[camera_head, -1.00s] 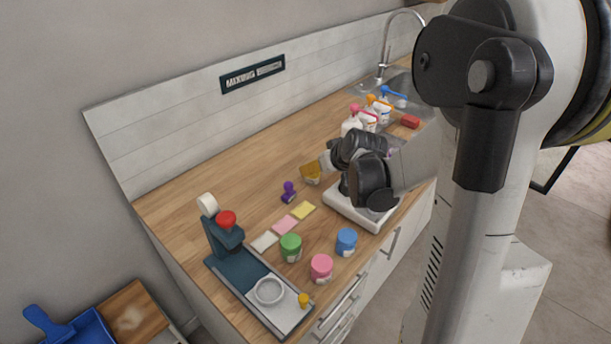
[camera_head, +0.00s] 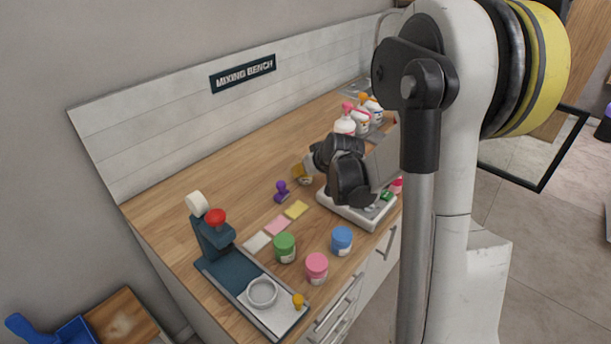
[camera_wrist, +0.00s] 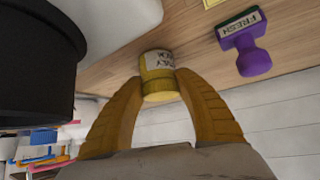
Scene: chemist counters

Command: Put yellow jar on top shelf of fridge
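The yellow jar (camera_wrist: 156,60), with a yellow lid and a pale label, is between the two yellow fingers of my gripper (camera_wrist: 160,77) in the wrist view. Both fingertips press against the sides of its lid, so my gripper looks shut on it. In the head view the jar (camera_head: 305,181) is at the wooden counter, left of the white scale, partly covered by my gripper (camera_head: 302,169). I cannot tell whether its base touches the counter. The fridge is not in view.
A purple stamp (camera_head: 282,192) stands just left of the jar. The white scale (camera_head: 355,211) lies right of it under my wrist. Green (camera_head: 285,248), pink (camera_head: 316,268) and blue (camera_head: 341,241) jars stand nearer the front edge. White bottles (camera_head: 345,122) are behind.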

